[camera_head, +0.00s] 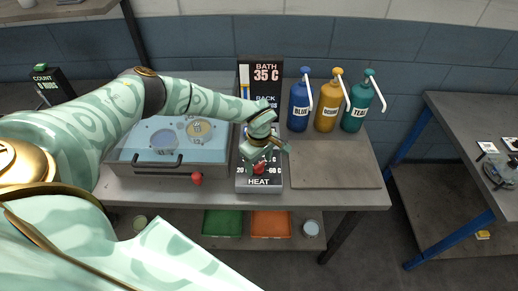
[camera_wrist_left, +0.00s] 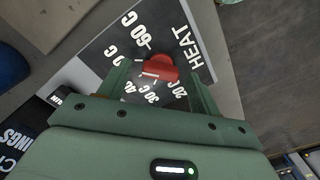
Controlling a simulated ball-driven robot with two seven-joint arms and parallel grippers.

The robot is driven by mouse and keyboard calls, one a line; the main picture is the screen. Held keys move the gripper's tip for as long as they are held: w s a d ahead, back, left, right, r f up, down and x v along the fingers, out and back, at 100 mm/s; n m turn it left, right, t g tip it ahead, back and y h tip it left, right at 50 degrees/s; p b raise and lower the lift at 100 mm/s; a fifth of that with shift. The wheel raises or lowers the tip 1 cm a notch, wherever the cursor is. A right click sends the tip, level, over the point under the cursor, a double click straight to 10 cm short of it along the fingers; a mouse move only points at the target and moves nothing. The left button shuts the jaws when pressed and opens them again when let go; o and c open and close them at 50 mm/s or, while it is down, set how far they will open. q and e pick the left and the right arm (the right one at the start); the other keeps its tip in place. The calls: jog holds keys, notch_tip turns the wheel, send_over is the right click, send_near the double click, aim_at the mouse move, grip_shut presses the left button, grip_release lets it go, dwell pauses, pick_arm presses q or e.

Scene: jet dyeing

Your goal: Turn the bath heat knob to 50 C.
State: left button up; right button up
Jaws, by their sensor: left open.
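The red heat knob (camera_head: 259,168) sits on the black dial plate marked HEAT (camera_head: 258,182) at the front of the control panel. In the left wrist view the knob (camera_wrist_left: 160,70) shows with white scale marks from 20 to 60 C around it. The display (camera_head: 266,72) above reads BATH 35 C. My left gripper (camera_head: 265,158) is over the dial. In the wrist view my left gripper (camera_wrist_left: 160,76) is open, with one finger on each side of the knob; I cannot tell whether they touch it. My right gripper is not in view.
A bath basin (camera_head: 130,160) with pale blue liquid stands left of the panel. Blue (camera_head: 298,108), gold (camera_head: 326,112) and teal (camera_head: 354,112) pump bottles stand behind a bare board (camera_head: 335,176). Green (camera_head: 222,223) and orange (camera_head: 270,224) trays are on the shelf below.

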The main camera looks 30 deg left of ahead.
aim_at(259, 165)
pick_arm(q)
notch_tip(259, 165, up, 16)
jog(key=shift+p, duration=0.3)
jog(key=shift+f, duration=0.15)
